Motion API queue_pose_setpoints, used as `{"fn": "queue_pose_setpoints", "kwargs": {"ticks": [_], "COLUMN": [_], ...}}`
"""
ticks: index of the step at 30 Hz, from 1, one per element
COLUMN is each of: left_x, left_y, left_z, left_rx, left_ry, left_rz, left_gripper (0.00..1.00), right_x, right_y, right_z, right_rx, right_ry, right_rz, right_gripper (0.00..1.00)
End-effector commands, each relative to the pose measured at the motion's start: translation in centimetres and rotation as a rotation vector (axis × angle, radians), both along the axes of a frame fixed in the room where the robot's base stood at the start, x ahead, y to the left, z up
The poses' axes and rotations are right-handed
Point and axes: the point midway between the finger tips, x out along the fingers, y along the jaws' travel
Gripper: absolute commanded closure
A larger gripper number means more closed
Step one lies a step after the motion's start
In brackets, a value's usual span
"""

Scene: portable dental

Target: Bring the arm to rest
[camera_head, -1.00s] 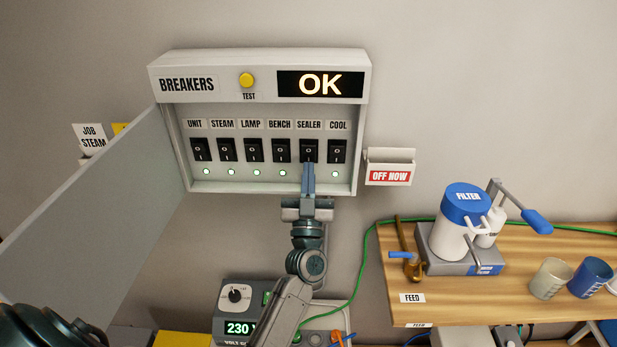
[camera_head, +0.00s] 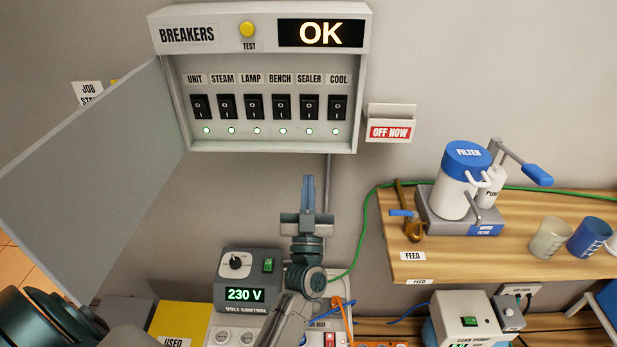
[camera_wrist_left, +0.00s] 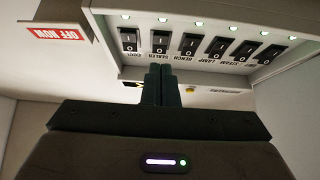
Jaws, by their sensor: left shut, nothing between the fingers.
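My left gripper (camera_head: 308,190) is shut and empty, its fingers pointing up. In the head view it is below the breaker box (camera_head: 262,148), apart from the switches. The box shows a row of black switches, including the SEALER switch (camera_head: 309,107), with a lit green light under each. Its display (camera_head: 321,33) reads OK. In the left wrist view the closed fingers (camera_wrist_left: 161,84) show below the switch row (camera_wrist_left: 190,45), which appears upside down. A dark arm part of mine shows at the lower left of the head view; the right gripper's fingers are not visible.
The open box door (camera_head: 95,150) juts out at the left. An OFF NOW holder (camera_head: 391,128) hangs right of the box. The volt control (camera_head: 243,285) reads 230 V, below the gripper. A wooden shelf (camera_head: 450,255) at the right bears the filter pump (camera_head: 466,180) and two cups (camera_head: 550,238).

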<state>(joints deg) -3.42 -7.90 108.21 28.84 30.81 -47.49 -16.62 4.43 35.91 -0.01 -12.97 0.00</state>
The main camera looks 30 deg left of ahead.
Motion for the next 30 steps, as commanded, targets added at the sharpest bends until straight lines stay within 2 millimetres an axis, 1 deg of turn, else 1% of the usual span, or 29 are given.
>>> {"fn": "queue_pose_setpoints", "kwargs": {"ticks": [1,6,18,22,26,29,30], "left_x": [-0.2,-0.3,-0.3,-0.2,-0.3,-0.9,-1.3], "left_y": [-0.1,-0.1,-0.1,-0.5,-1.7,-3.0,-3.4], "left_z": [-0.4,-0.4,-0.4,-0.8,-2.6,-5.1,-6.2], "left_rx": [0.000,0.000,0.001,0.013,0.042,0.057,0.059], "left_ry": [0.000,0.000,0.000,0.043,0.183,0.352,0.427], "left_rz": [0.000,0.000,-0.001,-0.045,-0.171,-0.290,-0.333], "left_gripper": [1.00,1.00,1.00,1.00,1.00,1.00,1.00], "right_x": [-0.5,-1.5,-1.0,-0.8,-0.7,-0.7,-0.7], "right_y": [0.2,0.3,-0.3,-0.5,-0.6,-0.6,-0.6], "right_z": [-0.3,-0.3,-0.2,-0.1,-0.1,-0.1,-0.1], "right_rx": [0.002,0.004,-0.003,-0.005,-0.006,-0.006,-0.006], "right_ry": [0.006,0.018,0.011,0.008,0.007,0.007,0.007], "right_rz": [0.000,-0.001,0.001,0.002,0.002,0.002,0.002], "right_gripper": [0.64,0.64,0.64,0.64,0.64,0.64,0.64]}}
